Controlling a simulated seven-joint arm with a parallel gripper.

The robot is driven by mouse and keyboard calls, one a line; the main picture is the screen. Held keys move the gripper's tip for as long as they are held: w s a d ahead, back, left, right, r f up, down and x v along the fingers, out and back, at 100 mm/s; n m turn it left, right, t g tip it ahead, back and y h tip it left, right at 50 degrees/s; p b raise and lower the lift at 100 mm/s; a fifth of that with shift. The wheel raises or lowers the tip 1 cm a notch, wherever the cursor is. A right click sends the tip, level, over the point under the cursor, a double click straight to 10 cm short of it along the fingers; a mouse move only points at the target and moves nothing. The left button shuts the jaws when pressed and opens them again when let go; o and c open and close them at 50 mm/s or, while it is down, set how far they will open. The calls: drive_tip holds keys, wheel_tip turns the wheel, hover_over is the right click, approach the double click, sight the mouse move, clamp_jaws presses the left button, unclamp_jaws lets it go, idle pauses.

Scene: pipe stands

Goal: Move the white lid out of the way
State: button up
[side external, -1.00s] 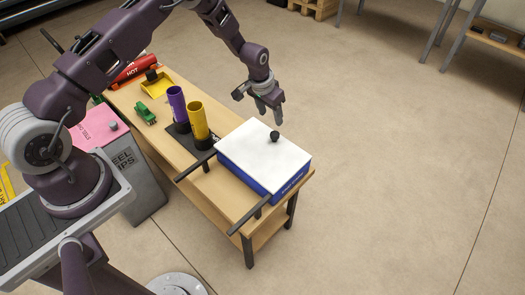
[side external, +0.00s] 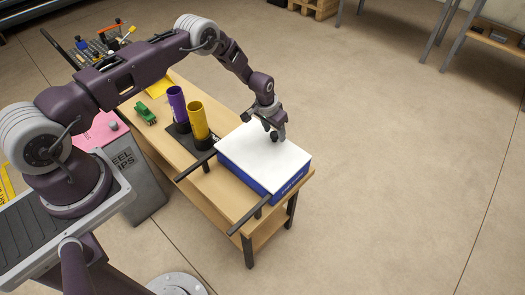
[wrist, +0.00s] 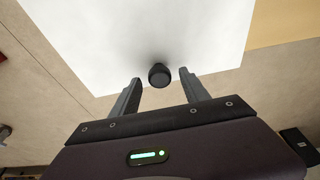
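The white lid (side external: 250,150) lies flat on top of a blue box (side external: 289,187) at the near right end of the wooden table. A round black knob (wrist: 159,75) stands up from the lid. My gripper (side external: 274,133) points down over the knob and covers most of it in the side view. In the wrist view my gripper (wrist: 159,86) is open, with one finger on each side of the knob and a gap at both sides. I cannot tell whether the fingertips touch the lid.
A yellow tube (side external: 197,120) and a purple tube (side external: 177,103) stand upright in dark holders beside the box. Dark bars (side external: 250,215) stick out at the table's front edge. A green toy (side external: 145,113) lies further back. The floor right of the table is clear.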

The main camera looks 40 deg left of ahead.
drive_tip(key=c, duration=0.7)
drive_tip(key=shift+s, duration=2.95)
hover_over(245, 164)
drive_tip(key=w, duration=0.3)
drive_tip(key=shift+s, duration=0.15)
drive_tip(key=shift+s, duration=1.9)
drive_tip(key=o, duration=0.4)
drive_tip(key=shift+s, duration=0.2)
drive_tip(key=o, duration=0.4)
